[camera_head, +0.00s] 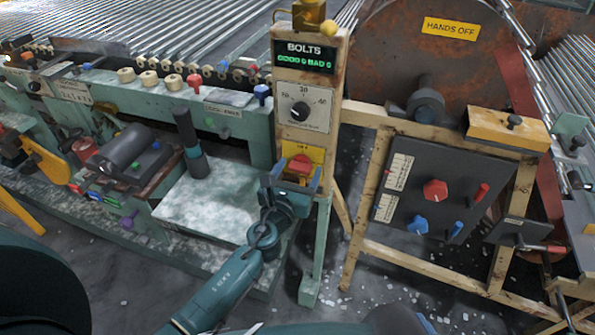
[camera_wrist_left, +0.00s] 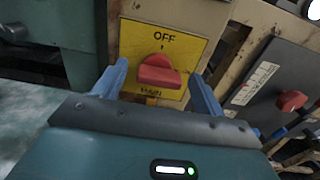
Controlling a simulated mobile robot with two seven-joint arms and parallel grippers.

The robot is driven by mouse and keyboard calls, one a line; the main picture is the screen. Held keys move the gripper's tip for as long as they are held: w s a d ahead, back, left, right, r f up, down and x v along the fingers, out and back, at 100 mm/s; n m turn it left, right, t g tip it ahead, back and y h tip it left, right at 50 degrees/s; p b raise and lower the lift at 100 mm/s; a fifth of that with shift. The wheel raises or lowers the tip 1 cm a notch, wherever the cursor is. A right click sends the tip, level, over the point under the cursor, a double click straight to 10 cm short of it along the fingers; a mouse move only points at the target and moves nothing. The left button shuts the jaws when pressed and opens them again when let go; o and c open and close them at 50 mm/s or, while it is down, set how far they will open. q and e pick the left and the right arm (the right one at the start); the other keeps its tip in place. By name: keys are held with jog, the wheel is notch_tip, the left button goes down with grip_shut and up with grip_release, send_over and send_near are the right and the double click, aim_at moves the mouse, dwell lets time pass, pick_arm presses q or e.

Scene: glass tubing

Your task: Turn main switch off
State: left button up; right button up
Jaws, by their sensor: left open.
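The main switch is a red knob (camera_head: 300,165) on a yellow plate (camera_head: 316,153) on the wooden post. In the left wrist view the red knob (camera_wrist_left: 159,72) lies roughly crosswise below the word OFF on the yellow plate (camera_wrist_left: 190,48). Lettering below the knob is partly hidden. My left gripper (camera_head: 290,188) is open in front of the plate. In the left wrist view its blue fingers (camera_wrist_left: 158,78) stand one on each side of the knob, with visible gaps and no clear contact. My right gripper is not in view.
Above the switch are a dial (camera_head: 302,110) and a BOLTS display (camera_head: 304,58). To the right, a dark panel (camera_head: 440,190) carries red and blue knobs. A pale slab (camera_head: 205,212) and a dark upright handle (camera_head: 190,145) stand left of the post.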

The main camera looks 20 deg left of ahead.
pick_arm(q)
jog(key=shift+c, duration=0.5)
jog(key=c, duration=0.9)
jog(key=shift+n, duration=0.3)
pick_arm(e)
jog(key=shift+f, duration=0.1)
pick_arm(q)
jog(key=n+b, duration=0.1)
jog(key=n, duration=0.2)
jog(key=shift+n, duration=0.4)
jog(key=n+b, duration=0.1)
jog(key=n, duration=0.3)
jog(key=shift+a+n, duration=0.15)
jog(key=shift+n, duration=0.15)
jog(key=n+b, duration=0.1)
jog(key=n, duration=0.2)
jog(key=shift+a+n, duration=0.1)
jog(key=shift+n, duration=0.2)
jog(key=n, duration=0.5)
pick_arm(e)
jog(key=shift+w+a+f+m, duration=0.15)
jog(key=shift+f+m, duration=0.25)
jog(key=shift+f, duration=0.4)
pick_arm(q)
jog(key=shift+n, duration=0.3)
